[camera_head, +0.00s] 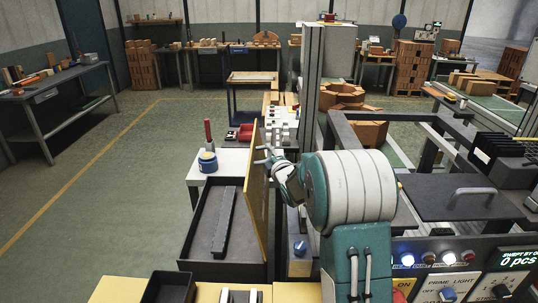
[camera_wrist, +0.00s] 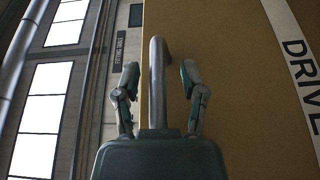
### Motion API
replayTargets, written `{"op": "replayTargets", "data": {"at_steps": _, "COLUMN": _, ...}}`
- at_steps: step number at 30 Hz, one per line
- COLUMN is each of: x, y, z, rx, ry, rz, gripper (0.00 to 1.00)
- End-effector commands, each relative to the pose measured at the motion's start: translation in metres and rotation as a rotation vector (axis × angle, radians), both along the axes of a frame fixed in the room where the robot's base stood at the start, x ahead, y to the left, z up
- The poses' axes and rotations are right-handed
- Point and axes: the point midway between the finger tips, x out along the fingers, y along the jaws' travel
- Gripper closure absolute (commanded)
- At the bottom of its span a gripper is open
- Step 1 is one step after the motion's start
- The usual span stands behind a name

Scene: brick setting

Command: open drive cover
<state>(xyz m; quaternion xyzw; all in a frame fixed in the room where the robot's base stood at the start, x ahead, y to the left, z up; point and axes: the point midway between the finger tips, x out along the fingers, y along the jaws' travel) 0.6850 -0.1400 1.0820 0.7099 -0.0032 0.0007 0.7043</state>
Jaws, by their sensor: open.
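The drive cover (camera_head: 256,195) is a yellow upright panel, seen nearly edge-on in the head view, just left of my arm. In the wrist view its yellow face (camera_wrist: 235,90) fills the middle and right, with a white strip lettered "DRIVE" (camera_wrist: 300,60). A grey bar handle (camera_wrist: 157,85) stands on it. My gripper (camera_wrist: 160,75) is open, with one finger on each side of the handle and visible gaps between. In the head view my gripper (camera_head: 267,158) is at the cover's upper part. Whether the fingers touch the panel I cannot tell.
A dark open tray (camera_head: 195,225) with a dark bar lies left of the cover. A blue tin (camera_head: 208,163) and a red-handled tool stand on a pale bench behind it. A control panel (camera_head: 450,285) and dark lid (camera_head: 460,198) are at right. The floor at left is clear.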

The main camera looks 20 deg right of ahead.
Motion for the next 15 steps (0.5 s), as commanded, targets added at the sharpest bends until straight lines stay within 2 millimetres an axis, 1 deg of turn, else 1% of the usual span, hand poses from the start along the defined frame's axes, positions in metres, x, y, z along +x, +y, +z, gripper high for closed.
{"op": "replayTargets", "data": {"at_steps": 8, "x": 0.0023, "y": 0.0001, "z": 0.0004, "rx": 0.0, "ry": 0.0, "rz": 0.0, "gripper": 0.46}}
{"op": "replayTargets", "data": {"at_steps": 12, "x": 0.0022, "y": 0.0001, "z": 0.0003, "rx": 0.0, "ry": 0.0, "rz": 0.0, "gripper": 1.0}}
{"op": "replayTargets", "data": {"at_steps": 15, "x": 0.0023, "y": 0.0001, "z": -0.0001, "rx": 0.0, "ry": 0.001, "rz": 0.0, "gripper": 1.0}}
